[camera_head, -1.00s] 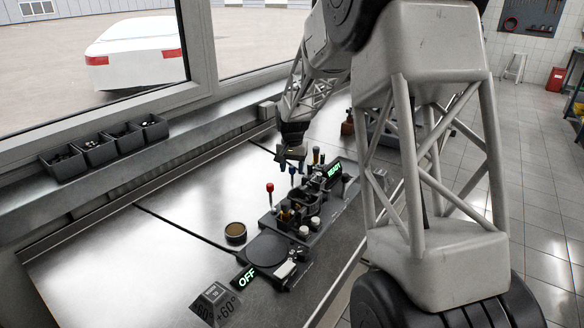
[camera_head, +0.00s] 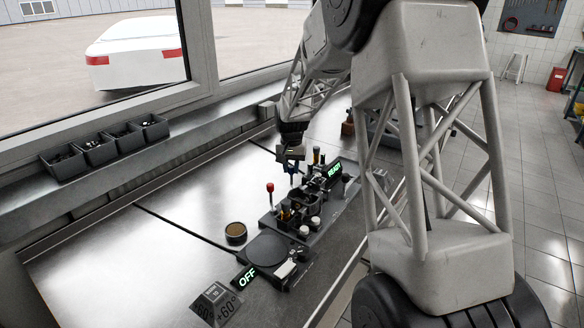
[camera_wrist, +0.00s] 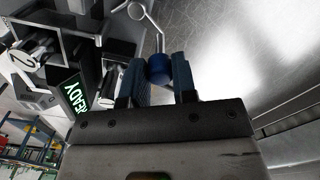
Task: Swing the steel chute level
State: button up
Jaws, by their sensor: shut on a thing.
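My gripper (camera_head: 291,160) is over the black device on the steel bench. In the wrist view its dark blue fingers (camera_wrist: 158,75) are shut on a round blue knob (camera_wrist: 159,66). The knob sits at the end of a thin, bent steel rod (camera_wrist: 155,28), which runs up to a round silver piece (camera_wrist: 136,10). In the head view the blue knob is small and partly covered by the fingers. I cannot clearly pick out the steel chute or its tilt in either view.
A green READY display (camera_head: 335,170) stands close to the right of my gripper. A red-topped post (camera_head: 270,187), an amber round dish (camera_head: 235,232) and an OFF display (camera_head: 246,277) are nearer. Dark bins (camera_head: 96,148) line the sill.

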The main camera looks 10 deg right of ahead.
jog(key=shift+s+a+r+n, duration=0.1)
jog(key=shift+s+a+n, duration=0.5)
jog(key=shift+n, duration=1.85)
jog(key=shift+s+a+f+n, duration=0.1)
jog(key=shift+s+a+n, duration=0.45)
jog(key=shift+n, duration=1.95)
jog(key=shift+s+a+r+n, duration=0.1)
jog(key=shift+s+a+n, duration=0.5)
jog(key=shift+n, duration=1.85)
jog(key=shift+s+d, duration=0.1)
jog(key=o, duration=0.9)
jog(key=shift+o, duration=0.2)
notch_tip(320, 180, up, 8)
